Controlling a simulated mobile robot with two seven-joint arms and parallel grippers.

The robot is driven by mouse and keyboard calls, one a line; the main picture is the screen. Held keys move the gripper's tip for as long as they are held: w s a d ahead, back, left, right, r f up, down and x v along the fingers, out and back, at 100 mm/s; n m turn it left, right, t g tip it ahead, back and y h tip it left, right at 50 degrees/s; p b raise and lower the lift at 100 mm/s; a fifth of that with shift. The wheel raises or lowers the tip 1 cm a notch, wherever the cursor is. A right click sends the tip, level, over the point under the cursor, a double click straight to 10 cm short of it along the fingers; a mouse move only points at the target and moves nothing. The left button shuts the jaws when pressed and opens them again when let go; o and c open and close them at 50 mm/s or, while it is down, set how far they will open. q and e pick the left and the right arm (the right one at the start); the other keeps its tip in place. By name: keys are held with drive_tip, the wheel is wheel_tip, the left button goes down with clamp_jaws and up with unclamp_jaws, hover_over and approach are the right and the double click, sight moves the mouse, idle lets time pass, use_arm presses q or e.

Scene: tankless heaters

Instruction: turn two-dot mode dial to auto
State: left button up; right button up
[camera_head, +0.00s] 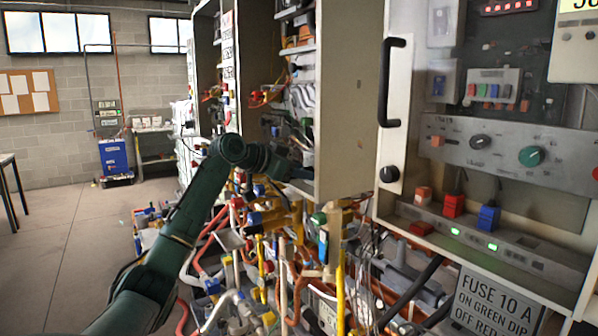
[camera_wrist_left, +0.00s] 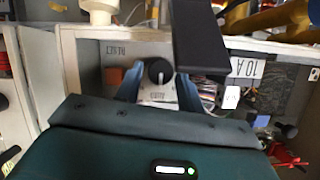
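In the left wrist view a dark round dial (camera_wrist_left: 160,72) with a pale pointer mark sits on a light panel inside a cabinet. In the head view my left arm (camera_head: 240,152) reaches to the cabinet's open bay, and the fingers and this dial are hidden there. My right gripper is not in view.
A cabinet side panel (camera_head: 347,100) stands right of my left arm, with a black handle (camera_head: 391,82) beyond it. The right cabinet has a grey knob (camera_head: 480,142) and a green knob (camera_head: 531,156). Pipes and cables crowd below. Floor (camera_head: 70,240) at left is clear.

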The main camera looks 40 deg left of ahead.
use_arm(q)
drive_tip(key=b+v, duration=0.4)
drive_tip(key=v, duration=0.9)
drive_tip(key=shift+s+a, duration=0.1)
drive_tip(key=shift+s, duration=0.05)
